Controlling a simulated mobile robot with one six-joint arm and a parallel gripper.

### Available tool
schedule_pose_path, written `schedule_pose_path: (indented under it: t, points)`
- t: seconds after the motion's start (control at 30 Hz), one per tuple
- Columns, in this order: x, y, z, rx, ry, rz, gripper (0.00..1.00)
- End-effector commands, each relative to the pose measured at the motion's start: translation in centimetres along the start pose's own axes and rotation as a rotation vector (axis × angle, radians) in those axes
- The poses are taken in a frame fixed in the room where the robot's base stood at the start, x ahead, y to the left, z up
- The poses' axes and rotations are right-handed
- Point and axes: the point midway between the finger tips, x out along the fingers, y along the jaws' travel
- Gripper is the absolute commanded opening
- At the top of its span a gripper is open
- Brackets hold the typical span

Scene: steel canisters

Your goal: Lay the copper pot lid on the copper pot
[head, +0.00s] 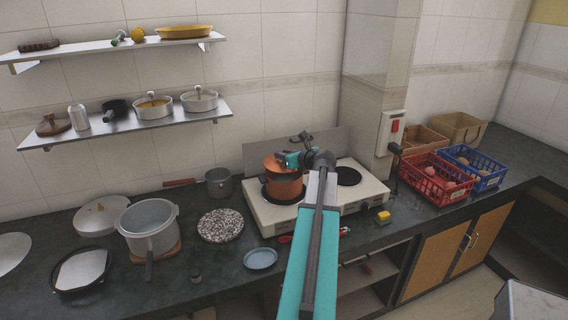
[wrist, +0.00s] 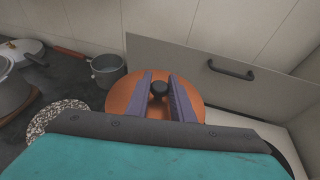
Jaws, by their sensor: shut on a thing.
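The copper pot (head: 284,187) stands on the left burner of the white stove. The copper lid (head: 277,165) is at the pot's mouth in the head view; whether it rests fully on the rim I cannot tell. In the wrist view the lid (wrist: 122,98) is a copper disc with a dark round knob (wrist: 158,88). My gripper (head: 283,159) is over the lid, its two fingers (wrist: 159,84) shut on the knob from both sides. The pot's body is hidden below the lid in the wrist view.
The white stove (head: 262,219) has a free right burner (head: 347,176) and a raised back panel (wrist: 215,65). A small grey pot (head: 219,183) stands left of the stove. A speckled round board (head: 220,226) and blue plate (head: 261,258) lie in front. Shelves (head: 125,123) hang at upper left.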

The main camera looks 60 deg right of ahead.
Motion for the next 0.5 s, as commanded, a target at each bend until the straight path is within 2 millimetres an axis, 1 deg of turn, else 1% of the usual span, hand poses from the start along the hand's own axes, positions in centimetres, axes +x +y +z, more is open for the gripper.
schedule_pose_path:
  t: [0.27, 0.5]
  points:
    - [0.1, 0.0, -0.2, 0.001, 0.0, 0.0, 0.0]
    - [0.7, 0.1, -2.0, 0.003, 0.001, 0.001, 0.0]
